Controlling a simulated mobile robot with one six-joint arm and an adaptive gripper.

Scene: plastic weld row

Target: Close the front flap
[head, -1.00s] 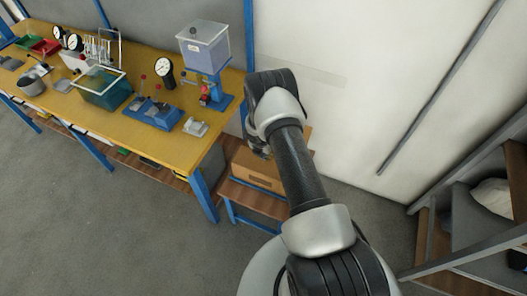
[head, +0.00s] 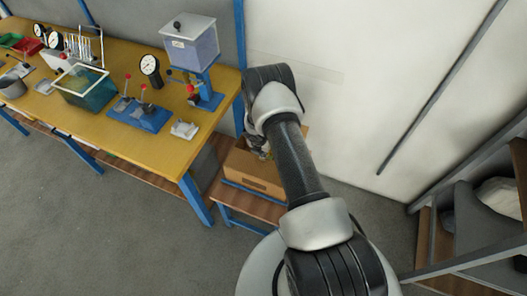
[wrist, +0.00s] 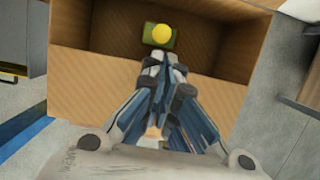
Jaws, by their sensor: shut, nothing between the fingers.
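An open cardboard box (head: 252,176) stands on a low wooden stand, partly hidden behind my arm in the head view. In the wrist view, its dark interior shows at the top, and a broad tan front panel (wrist: 85,92) lies below the opening. I cannot tell whether this panel is the front flap hanging outward or the front wall. A green item with a yellow round top (wrist: 162,36) shows inside the box. My gripper (wrist: 163,62) is shut and empty, over the front edge of the opening. Contact with the cardboard cannot be told.
The low stand (head: 228,198) is beside the yellow workbench (head: 165,147), which carries a blue lever fixture (head: 141,113), a dial gauge (head: 150,68) and a clear hopper (head: 190,42). The white wall is close behind. A shelf rack (head: 470,215) stands at the right. Grey floor lies open in front.

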